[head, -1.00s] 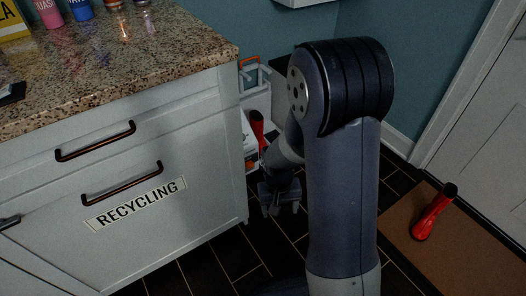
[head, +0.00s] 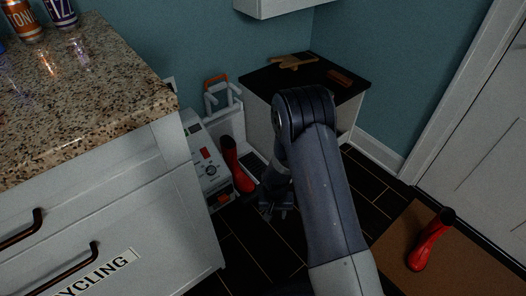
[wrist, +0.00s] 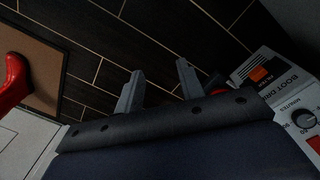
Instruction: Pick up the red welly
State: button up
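One red welly (head: 234,168) stands tilted at the boot dryer (head: 205,165), near the cabinet's far corner. A second red welly (head: 432,240) stands leaning on the brown doormat (head: 465,268) at the right; its red surface also shows at the left edge of the wrist view (wrist: 12,82). My gripper (head: 275,208) hangs low over the dark floor, just right of the dryer and well left of the doormat. In the wrist view its two fingers (wrist: 160,68) are apart with nothing between them. A bit of red (wrist: 217,93) shows behind the right finger, mostly hidden.
The granite-topped cabinet (head: 95,110) fills the left side. The door (head: 480,150) is at the right. Tiled floor is clear between dryer and mat.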

aim_at(242, 183)
jog(key=i+l+u, duration=0.1)
jog(key=i, duration=0.35)
jog(key=i+l+u, duration=0.1)
jog(key=i, duration=0.4)
jog(key=i+l+u, duration=0.2)
jog(key=u, duration=0.15)
jog(key=i+l+u, duration=0.55)
jog(key=u, duration=0.15)
